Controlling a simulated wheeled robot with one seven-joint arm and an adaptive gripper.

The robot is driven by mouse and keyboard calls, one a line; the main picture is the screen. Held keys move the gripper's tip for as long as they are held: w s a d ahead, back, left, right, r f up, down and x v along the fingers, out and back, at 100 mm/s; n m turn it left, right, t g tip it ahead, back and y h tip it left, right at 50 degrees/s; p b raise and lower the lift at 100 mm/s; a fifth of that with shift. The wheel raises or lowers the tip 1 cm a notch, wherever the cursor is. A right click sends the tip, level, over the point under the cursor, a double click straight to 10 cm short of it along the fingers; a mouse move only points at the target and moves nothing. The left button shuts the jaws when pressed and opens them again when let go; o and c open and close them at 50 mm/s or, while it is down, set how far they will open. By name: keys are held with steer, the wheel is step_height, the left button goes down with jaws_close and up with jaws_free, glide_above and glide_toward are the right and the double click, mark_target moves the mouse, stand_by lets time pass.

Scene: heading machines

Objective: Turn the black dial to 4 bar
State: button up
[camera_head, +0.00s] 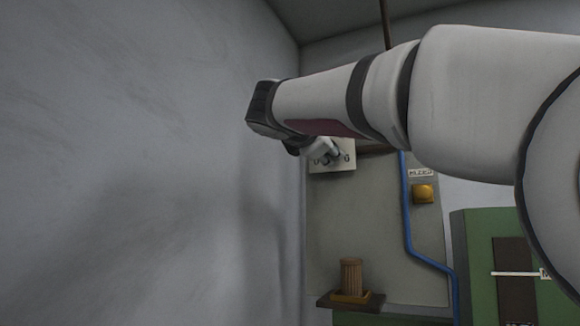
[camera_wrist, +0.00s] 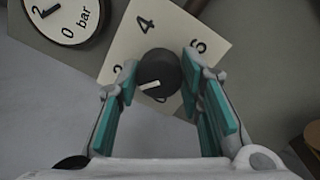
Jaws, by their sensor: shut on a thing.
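The black dial (camera_wrist: 158,72) sits on a pale plate (camera_wrist: 134,40) in the wrist view. The plate shows a 4 above the dial and a 6 to its right; a figure at the left is partly hidden by my finger. The dial's white mark points left and slightly down, away from the 4. My gripper (camera_wrist: 159,78) has its teal-padded fingers on either side of the dial and is shut on it. In the head view my gripper (camera_head: 322,151) is small in front of the plate (camera_head: 345,165), and the dial is mostly hidden.
A round gauge (camera_wrist: 66,18) marked bar is at the wrist view's upper left; its reading is unclear. A grey wall (camera_head: 150,160) stands close on the left.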

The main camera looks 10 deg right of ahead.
steer(key=m+b, duration=0.1)
steer(key=m, duration=0.1)
steer(key=m+b, duration=0.2)
steer(key=shift+w+f+m, duration=0.15)
steer(key=shift+m, duration=0.25)
steer(key=m+b, duration=0.2)
steer(key=m, duration=0.2)
steer(key=shift+m+b, duration=0.3)
steer(key=shift+b, duration=0.05)
steer(key=m+b, duration=0.2)
steer(key=m, duration=0.2)
steer(key=shift+m, duration=0.4)
steer(key=shift+m+g+b, duration=0.4)
steer(key=shift+m+b, duration=0.15)
steer(key=shift+m, duration=1.55)
steer(key=o, duration=1.2)
steer(key=shift+c, duration=0.2)
steer(key=shift+s+a, duration=0.1)
steer(key=shift+s, duration=0.1)
